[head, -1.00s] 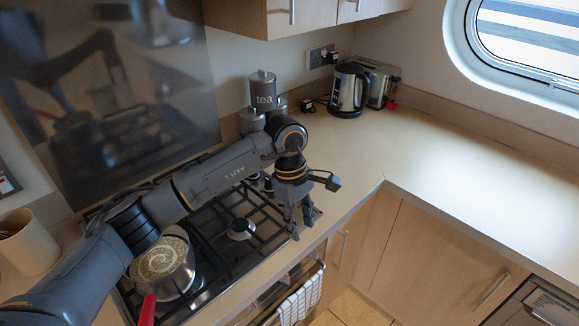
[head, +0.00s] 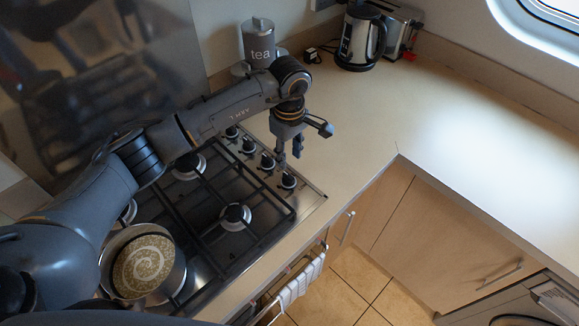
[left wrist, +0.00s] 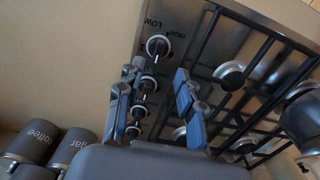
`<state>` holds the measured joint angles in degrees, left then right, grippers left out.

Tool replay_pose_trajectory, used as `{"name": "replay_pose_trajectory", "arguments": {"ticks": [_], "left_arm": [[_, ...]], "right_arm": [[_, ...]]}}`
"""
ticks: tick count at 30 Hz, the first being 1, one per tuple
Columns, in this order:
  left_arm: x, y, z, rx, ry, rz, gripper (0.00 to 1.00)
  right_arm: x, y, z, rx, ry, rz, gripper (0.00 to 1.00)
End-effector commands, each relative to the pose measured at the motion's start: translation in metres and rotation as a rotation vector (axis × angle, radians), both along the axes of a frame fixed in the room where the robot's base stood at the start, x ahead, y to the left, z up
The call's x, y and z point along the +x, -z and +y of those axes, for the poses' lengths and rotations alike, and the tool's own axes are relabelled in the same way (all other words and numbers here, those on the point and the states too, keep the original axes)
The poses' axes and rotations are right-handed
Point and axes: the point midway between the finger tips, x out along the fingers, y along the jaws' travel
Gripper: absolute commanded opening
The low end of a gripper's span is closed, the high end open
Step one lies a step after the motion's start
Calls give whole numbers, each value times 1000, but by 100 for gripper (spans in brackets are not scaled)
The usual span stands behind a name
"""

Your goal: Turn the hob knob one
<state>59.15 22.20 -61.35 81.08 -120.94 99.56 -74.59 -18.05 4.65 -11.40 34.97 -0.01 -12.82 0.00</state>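The gas hob (head: 310,200) carries a row of black knobs along its right side. The front knob (head: 288,181) is nearest the counter edge, and further knobs (head: 249,145) run back toward the wall. My left gripper (head: 290,155) points down over the front part of this row, its fingers open and empty. In the left wrist view the gripper (left wrist: 155,85) has its fingers apart on either side of the row. The front knob (left wrist: 158,45), near the words HIGH and LOW, lies beyond the fingertips; another knob (left wrist: 149,82) shows between them. I see no contact. My right gripper is out of view.
A pan (head: 143,262) stands on the front left burner. A tea canister (head: 259,43) stands behind the hob, with a kettle (head: 361,38) and toaster (head: 402,30) at the back. The counter (head: 350,115) right of the knobs is clear. A towel (head: 298,287) hangs below the hob's front.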

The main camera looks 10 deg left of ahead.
Motion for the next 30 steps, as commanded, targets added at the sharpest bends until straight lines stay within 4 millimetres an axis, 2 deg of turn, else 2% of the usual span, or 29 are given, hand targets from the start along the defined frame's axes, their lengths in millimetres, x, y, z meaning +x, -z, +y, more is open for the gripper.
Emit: {"name": "replay_pose_trajectory", "arguments": {"ticks": [1, 6, 12, 16, 24, 25, 26, 30], "left_arm": [[-1, 9, 0, -1, -3, 6, 37], [-1, 44, -1, -1, -2, 6, 37], [0, 71, -1, -3, -1, 2, 37], [0, 79, 0, -1, -1, 1, 37], [0, 81, 0, -1, 0, 0, 37], [0, 81, 0, -1, 0, 0, 35], [0, 81, 0, -1, 0, 0, 29], [0, 81, 0, -1, 0, 0, 0]], "right_arm": [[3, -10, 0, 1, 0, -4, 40], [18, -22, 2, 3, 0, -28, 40], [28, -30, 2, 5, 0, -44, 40], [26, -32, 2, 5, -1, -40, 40], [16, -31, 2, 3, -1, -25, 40], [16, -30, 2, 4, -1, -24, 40], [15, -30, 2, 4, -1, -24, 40], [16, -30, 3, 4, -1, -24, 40]]}}
